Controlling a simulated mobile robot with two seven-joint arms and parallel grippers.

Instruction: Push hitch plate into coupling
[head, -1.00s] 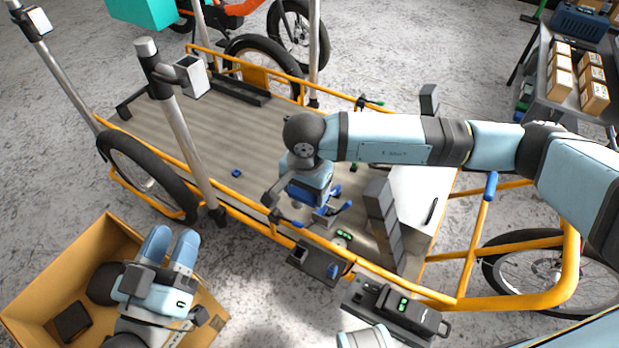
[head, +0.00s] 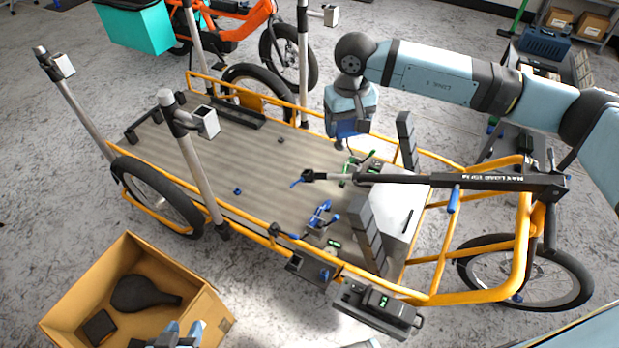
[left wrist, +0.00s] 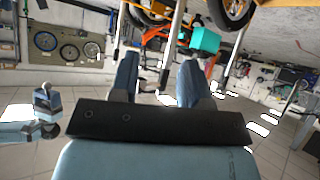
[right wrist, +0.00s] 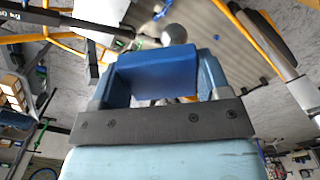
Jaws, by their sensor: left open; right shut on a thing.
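My right gripper (head: 349,140) is shut on a blue block (right wrist: 155,72) and holds it above the far side of the cargo bed (head: 200,150). A grey round knob (right wrist: 176,36) shows beyond the block in the right wrist view. I cannot tell for sure which part is the hitch plate or the coupling. A blue and grey clamp-like fitting (head: 320,216) sits on the bed, apart from the gripper. A green fitting (head: 352,167) lies below the gripper. My left gripper (head: 184,333) is open and empty at the cardboard box's near side; its fingers (left wrist: 158,78) are apart.
A long black bar (head: 430,179) crosses over the bed's right end to the orange frame. Grey blocks (head: 366,235) stand near it. The cardboard box (head: 70,295) holds dark objects. Upright posts (head: 200,170) rise at the bed's side. The left middle of the bed is mostly clear.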

